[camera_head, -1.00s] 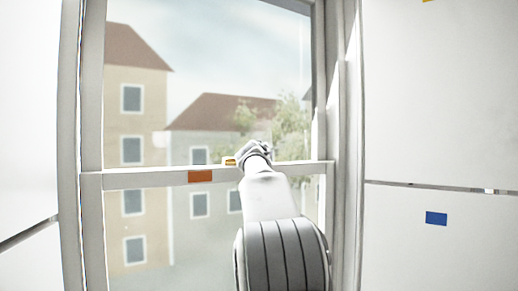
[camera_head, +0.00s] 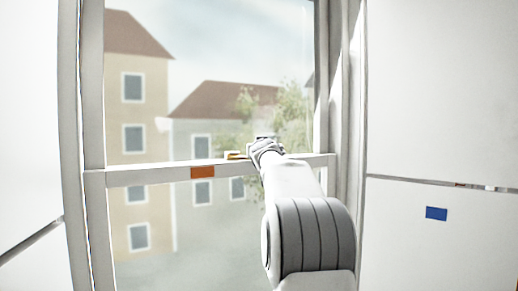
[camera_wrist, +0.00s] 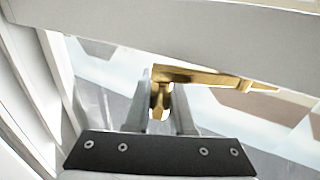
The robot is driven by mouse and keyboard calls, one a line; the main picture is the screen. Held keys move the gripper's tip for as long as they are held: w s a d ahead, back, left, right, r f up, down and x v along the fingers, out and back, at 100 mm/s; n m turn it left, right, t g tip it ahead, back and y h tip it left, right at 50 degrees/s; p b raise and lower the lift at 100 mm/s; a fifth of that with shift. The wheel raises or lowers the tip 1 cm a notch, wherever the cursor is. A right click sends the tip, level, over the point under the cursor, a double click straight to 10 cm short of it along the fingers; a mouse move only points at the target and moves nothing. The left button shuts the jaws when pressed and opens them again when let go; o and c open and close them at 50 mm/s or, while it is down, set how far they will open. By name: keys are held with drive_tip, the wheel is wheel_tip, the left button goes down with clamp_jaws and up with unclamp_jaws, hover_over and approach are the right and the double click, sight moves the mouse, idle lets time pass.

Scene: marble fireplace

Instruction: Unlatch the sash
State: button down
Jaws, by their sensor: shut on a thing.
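The sash window shows in the head view, with its white meeting rail (camera_head: 140,177) running across the middle. A brass latch (camera_head: 234,155) sits on top of this rail. In the wrist view the latch (camera_wrist: 205,77) has a long brass arm reaching right and a short knob pointing down between my fingers. My gripper (camera_wrist: 159,100) is shut on the latch knob, one finger on each side. In the head view my gripper (camera_head: 265,147) is at the rail, right of the visible latch end, and my arm hides part of the rail.
An orange patch (camera_head: 202,172) is on the rail's front, left of my gripper. The window's right frame (camera_head: 345,120) stands close to my arm. A white wall panel with a blue patch (camera_head: 436,214) is at the right.

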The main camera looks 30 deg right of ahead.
drive_tip(key=c, duration=0.8)
unclamp_jaws()
drive_tip(key=shift+o, duration=0.2)
drive_tip(key=shift+s, duration=0.1)
drive_tip(key=b+v, duration=0.4)
drive_tip(key=v, duration=1.3)
drive_tip(key=shift+s, duration=0.1)
